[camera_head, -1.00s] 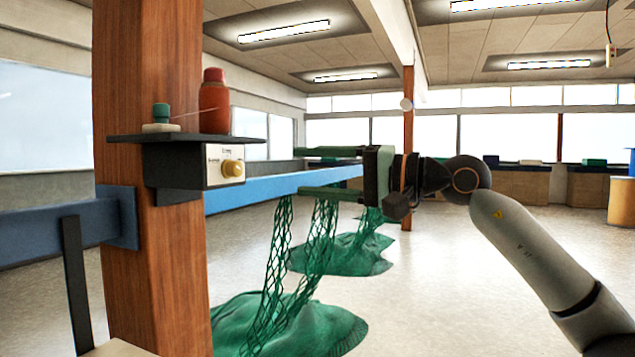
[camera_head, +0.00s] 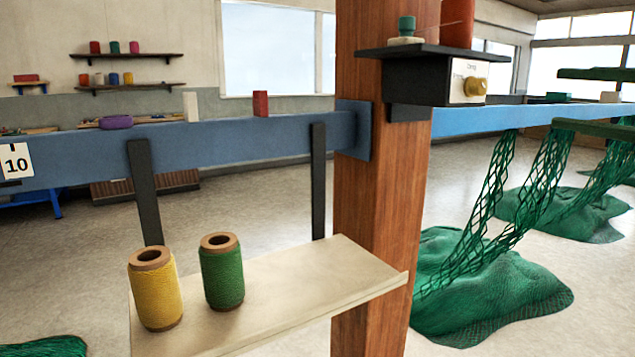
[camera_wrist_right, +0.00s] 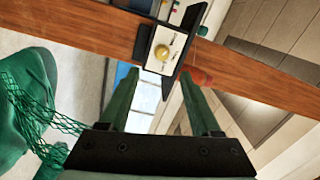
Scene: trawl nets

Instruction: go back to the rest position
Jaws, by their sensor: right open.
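My right gripper (camera_head: 562,98) shows only its two green fingers at the right edge of the head view; the rest is outside the frame. In the right wrist view my right gripper (camera_wrist_right: 158,72) has its fingers well apart with nothing between them. Beyond the fingertips is a control box (camera_wrist_right: 163,50) with a yellow knob, fixed to a wooden post. In the head view this box (camera_head: 464,80) is left of the fingers, with clear space between. My left gripper is in neither view.
The wooden post (camera_head: 375,215) stands mid-view, with a blue beam (camera_head: 240,138) running to it. A pale shelf (camera_head: 300,290) carries a yellow spool (camera_head: 155,290) and a green spool (camera_head: 222,272). Green netting (camera_head: 490,285) hangs and heaps at right.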

